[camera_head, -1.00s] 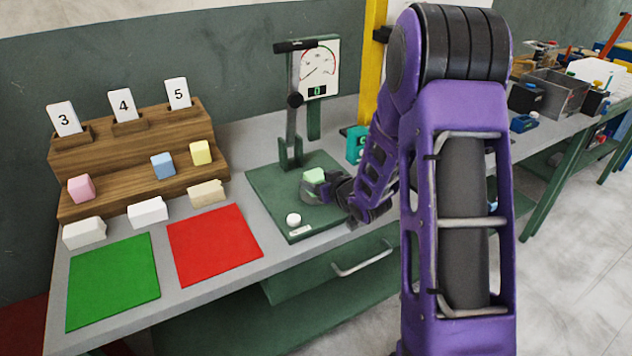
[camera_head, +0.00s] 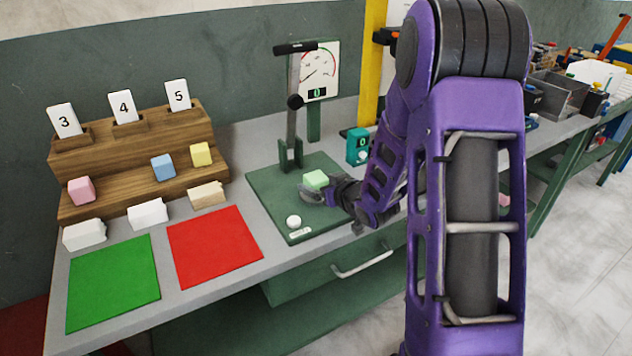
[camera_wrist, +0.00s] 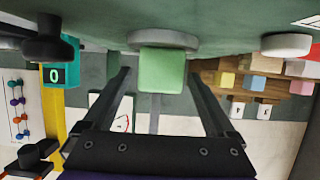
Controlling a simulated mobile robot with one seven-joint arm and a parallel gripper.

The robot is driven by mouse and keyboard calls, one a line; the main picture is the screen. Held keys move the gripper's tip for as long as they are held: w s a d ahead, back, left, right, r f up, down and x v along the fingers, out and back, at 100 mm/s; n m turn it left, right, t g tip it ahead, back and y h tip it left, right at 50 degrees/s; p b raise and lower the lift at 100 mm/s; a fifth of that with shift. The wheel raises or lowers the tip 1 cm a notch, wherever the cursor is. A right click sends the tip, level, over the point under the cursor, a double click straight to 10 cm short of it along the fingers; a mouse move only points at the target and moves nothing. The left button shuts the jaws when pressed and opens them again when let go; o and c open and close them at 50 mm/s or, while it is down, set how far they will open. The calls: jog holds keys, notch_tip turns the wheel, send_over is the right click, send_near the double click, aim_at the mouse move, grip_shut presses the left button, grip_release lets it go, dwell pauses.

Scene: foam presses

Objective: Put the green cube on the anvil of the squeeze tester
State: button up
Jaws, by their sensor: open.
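The green cube (camera_head: 315,180) sits on the squeeze tester's round grey anvil (camera_head: 304,194), above the green base plate (camera_head: 270,187). In the wrist view, which is upside down, the cube (camera_wrist: 162,72) touches the flat face of the anvil (camera_wrist: 163,40). My gripper (camera_wrist: 163,78) is open, with its dark fingers apart on either side of the cube and gaps to both. In the head view my gripper (camera_head: 328,190) is just right of the cube, and the wrist hides part of the plate. The tester's lever (camera_head: 293,100) stands upright behind; its dial (camera_head: 319,68) is above.
A white button (camera_head: 293,221) is on the plate's front. A teal device (camera_head: 358,146) stands right of the tester. Left are a wooden rack (camera_head: 140,150) with coloured blocks, a green mat (camera_head: 112,282) and a red mat (camera_head: 214,245), both empty.

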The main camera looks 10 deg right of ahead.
jog(key=v, duration=1)
jog(key=shift+p, duration=0.35)
jog(key=shift+w+a, duration=0.1)
